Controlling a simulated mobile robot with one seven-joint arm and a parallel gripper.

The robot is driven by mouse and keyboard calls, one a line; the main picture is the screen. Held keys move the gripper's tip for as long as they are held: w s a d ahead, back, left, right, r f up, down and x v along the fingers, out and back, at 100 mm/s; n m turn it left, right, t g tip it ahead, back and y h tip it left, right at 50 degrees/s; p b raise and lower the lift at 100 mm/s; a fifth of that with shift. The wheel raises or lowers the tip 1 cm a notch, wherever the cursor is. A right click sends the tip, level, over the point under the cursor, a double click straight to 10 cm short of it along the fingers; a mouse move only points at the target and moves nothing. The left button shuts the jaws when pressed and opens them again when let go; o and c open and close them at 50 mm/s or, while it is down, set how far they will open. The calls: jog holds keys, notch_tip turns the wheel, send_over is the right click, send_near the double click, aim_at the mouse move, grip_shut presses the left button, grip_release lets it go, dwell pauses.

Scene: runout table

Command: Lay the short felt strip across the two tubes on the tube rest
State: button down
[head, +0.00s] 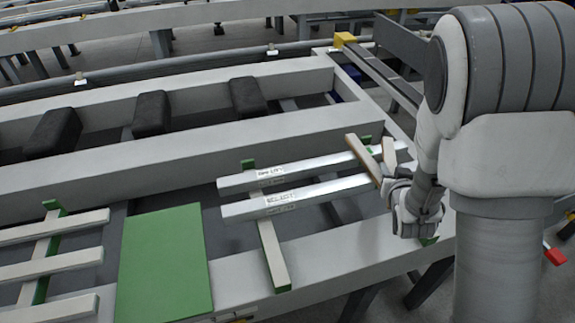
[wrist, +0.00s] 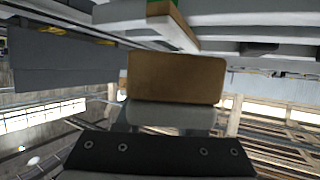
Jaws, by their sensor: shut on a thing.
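Two silver-grey tubes, the far one (head: 265,178) and the near one (head: 290,200), lie side by side on the tube rest (head: 270,255), whose pale cross bar has a green end. The short felt strip (head: 359,152), pale on top and brown along its side, is at the tubes' right part, crossing over them in the picture. I cannot tell whether it touches them. My gripper (head: 386,178) is shut on its near end. In the wrist view the strip's brown face (wrist: 175,78) stands directly before the gripper; its far part is hidden.
A green mat (head: 165,265) lies left of the rest, beside several pale bars (head: 50,265) on another support. Several dark blocks (head: 150,113) stand between the table's pale beams. A yellow block (head: 344,39) is at the far right corner.

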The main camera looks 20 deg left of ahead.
jog(key=s+a+n+y+b, duration=0.1)
jog(key=a, duration=0.4)
jog(key=a+n+y+b, duration=0.1)
jog(key=a, duration=0.4)
jog(key=s+a+n+g+y+b, duration=0.1)
jog(key=a+b, duration=0.1)
jog(key=a, duration=0.3)
jog(key=shift+s+a, duration=0.3)
jog(key=shift+s, duration=0.05)
jog(key=s+a+r+n+g+y+b, duration=0.1)
jog(key=s+a+n+g+y+b, duration=0.3)
jog(key=a, duration=0.6)
notch_tip(320, 180, down, 6)
jog(key=s+m+t+h+b, duration=0.1)
jog(key=t+b, duration=0.1)
jog(key=shift+s+m, duration=0.15)
jog(key=shift+m, duration=0.25)
jog(key=shift+a+f+b, duration=0.1)
jog(key=shift+f+b, duration=0.65)
jog(key=shift+b, duration=0.05)
jog(key=shift+c, duration=2.2)
grip_release()
jog(key=shift+s+r, duration=0.1)
